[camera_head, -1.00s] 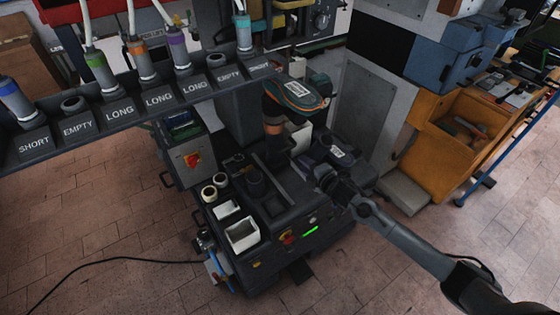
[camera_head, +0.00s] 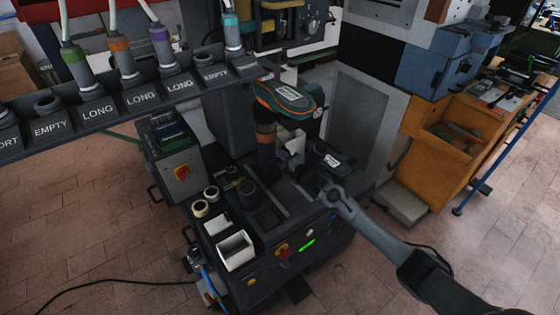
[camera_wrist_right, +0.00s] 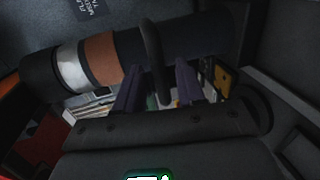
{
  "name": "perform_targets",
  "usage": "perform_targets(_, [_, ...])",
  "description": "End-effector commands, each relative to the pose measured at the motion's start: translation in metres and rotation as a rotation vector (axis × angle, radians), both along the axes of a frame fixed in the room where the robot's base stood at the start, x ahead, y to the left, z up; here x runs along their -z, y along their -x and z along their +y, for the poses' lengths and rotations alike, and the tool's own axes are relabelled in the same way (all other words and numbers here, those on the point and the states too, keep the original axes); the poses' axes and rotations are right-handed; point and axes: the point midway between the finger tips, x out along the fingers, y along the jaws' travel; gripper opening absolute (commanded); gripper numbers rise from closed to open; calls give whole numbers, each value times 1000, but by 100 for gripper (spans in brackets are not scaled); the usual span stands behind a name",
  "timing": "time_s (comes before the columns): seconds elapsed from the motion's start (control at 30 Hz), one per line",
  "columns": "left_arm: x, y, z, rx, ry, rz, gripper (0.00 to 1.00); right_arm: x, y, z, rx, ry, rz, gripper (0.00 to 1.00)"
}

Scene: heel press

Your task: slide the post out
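The post (camera_head: 266,145) stands upright on the dark press base, with a copper-brown band near its top. A green and orange shoe (camera_head: 287,98) sits over it. In the right wrist view the post (camera_wrist_right: 102,62) lies across the top, with a silver band, a copper band and a dark part. A dark loop-like handle (camera_wrist_right: 156,62) hangs from it. My right gripper (camera_head: 295,168) is low, just right of the post. Its two purple fingers (camera_wrist_right: 158,92) are apart, one on each side of the handle; contact is not clear. My left gripper is not in view.
The press base (camera_head: 262,258) carries a white open box (camera_head: 235,250), pale rings (camera_head: 200,208) and a control panel with a green light. A rack (camera_head: 130,108) with labelled slots and coloured tubes crosses upper left. An orange cabinet (camera_head: 445,175) stands right.

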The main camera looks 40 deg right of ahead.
Motion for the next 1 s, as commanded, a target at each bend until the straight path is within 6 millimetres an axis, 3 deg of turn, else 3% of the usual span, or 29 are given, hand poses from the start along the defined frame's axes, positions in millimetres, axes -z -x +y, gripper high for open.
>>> perform_targets(0.2, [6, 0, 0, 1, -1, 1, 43, 3, -13, 0, 1, -1, -1, 39])
perform_targets(0.53, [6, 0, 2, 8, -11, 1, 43, 3, -15, -1, 0, 0, 0, 39])
perform_targets(0.57, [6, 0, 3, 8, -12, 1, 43, 3, -15, -1, 0, 0, 0, 37])
perform_targets(0.8, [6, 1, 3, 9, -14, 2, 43, 3, -15, -1, 0, 0, 0, 1])
perform_targets(1.0, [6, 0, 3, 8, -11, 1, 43, 3, -15, -1, 0, 0, 0, 0])
